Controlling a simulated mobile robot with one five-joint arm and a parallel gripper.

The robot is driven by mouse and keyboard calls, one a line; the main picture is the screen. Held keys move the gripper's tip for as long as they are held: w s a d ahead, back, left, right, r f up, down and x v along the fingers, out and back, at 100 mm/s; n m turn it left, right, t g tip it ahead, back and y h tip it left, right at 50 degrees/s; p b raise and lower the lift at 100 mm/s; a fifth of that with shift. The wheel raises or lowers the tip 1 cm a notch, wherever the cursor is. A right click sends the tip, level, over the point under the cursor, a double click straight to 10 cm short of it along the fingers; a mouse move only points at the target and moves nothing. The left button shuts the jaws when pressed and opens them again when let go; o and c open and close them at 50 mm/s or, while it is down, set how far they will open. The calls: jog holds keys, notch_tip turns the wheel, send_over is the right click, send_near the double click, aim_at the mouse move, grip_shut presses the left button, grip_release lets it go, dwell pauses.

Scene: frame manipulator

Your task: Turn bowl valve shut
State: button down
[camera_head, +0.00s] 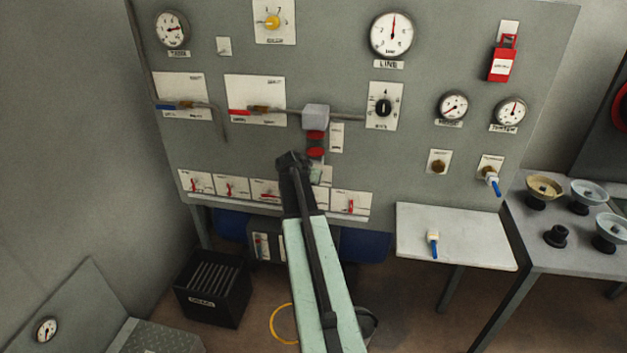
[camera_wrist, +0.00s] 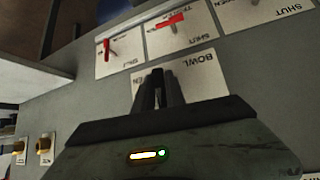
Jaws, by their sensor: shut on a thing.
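The white BOWL plate (camera_wrist: 208,66) lies right in front of my gripper (camera_wrist: 160,88) in the wrist view. Part of the word OPEN shows at its left edge. The fingers are together over this plate, shut on the bowl valve's handle. The fingers hide that handle, so I cannot tell its angle. In the head view my gripper (camera_head: 298,163) is at the panel, just under the grey block with red bands. The BOWL plate (camera_head: 325,176) partly shows to its right there.
A row of plates with red handles (camera_head: 231,187) runs just below my gripper; two handles (camera_wrist: 110,48) also show close by in the wrist view. A pipe with a grey block (camera_head: 316,117) crosses above. A shelf (camera_head: 460,222) and a table with bowls (camera_head: 590,246) stand right.

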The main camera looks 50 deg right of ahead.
jog(key=shift+w+a, duration=0.1)
jog(key=c, duration=1.7)
grip_release()
jog(key=p+v, duration=0.5)
jog(key=v, duration=0.2)
jog(key=shift+a+r, duration=0.25)
jog(key=shift+a, duration=0.05)
